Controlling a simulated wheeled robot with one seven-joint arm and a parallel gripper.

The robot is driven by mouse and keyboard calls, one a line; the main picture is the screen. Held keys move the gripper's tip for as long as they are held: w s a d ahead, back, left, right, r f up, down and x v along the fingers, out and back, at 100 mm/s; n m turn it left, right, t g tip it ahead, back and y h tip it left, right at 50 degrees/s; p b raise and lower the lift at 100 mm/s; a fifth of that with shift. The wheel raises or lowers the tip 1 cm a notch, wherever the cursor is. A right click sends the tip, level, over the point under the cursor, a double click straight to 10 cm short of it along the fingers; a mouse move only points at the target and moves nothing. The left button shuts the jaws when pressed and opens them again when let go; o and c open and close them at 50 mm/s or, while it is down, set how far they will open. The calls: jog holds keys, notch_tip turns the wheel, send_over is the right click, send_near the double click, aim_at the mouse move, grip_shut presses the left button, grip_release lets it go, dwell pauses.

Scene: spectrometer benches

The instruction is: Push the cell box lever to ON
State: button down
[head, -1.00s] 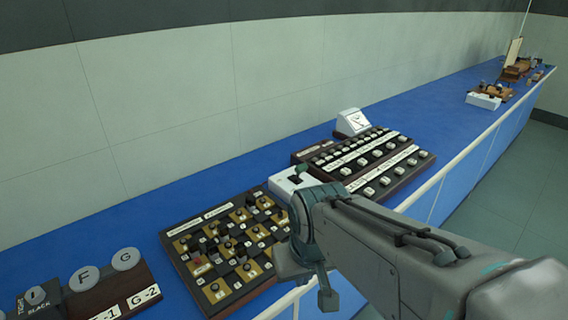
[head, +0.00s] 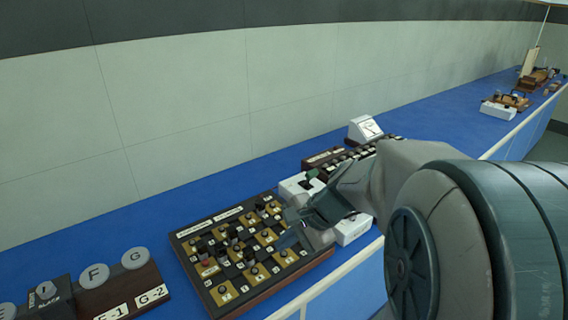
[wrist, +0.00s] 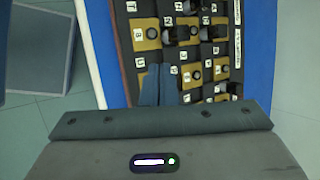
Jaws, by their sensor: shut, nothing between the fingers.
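A white box (head: 291,189) with a dark lever (head: 311,175) on top stands on the blue bench, just beyond the board of knobs; I take it for the cell box. My forearm and gripper cover part of it, and no ON mark is readable. My gripper (head: 289,238) is shut and empty, over the right side of the knob board in the head view.
The knob board (head: 243,304) carries several dark knobs on yellow and black squares. A white part (head: 352,231) shows under my arm near the bench edge. A white meter (head: 364,130) stands behind another panel. Bare blue bench (head: 222,178) lies along the wall.

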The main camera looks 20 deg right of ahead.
jog(key=w+d+m+t+y, duration=0.1)
jog(key=w+d+m+t, duration=0.4)
jog(key=w+d+m, duration=0.5)
jog(key=m+t+h, duration=0.2)
jog(key=m+t, duration=0.2)
jog(key=m, duration=0.5)
send_near(309, 178)
jog(key=s+d, duration=0.2)
jog(key=d, duration=0.1)
jog(key=shift+s+d+f, duration=0.15)
jog(key=shift+s+d, duration=0.1)
jog(key=shift+s, duration=0.05)
jog(key=shift+n, duration=0.3)
jog(key=shift+a, duration=0.1)
jog(key=x, duration=1)
jog(key=shift+w+r, duration=0.1)
jog(key=shift+r, duration=0.1)
jog(key=shift+r+p, duration=0.15)
jog(key=shift+p, duration=0.25)
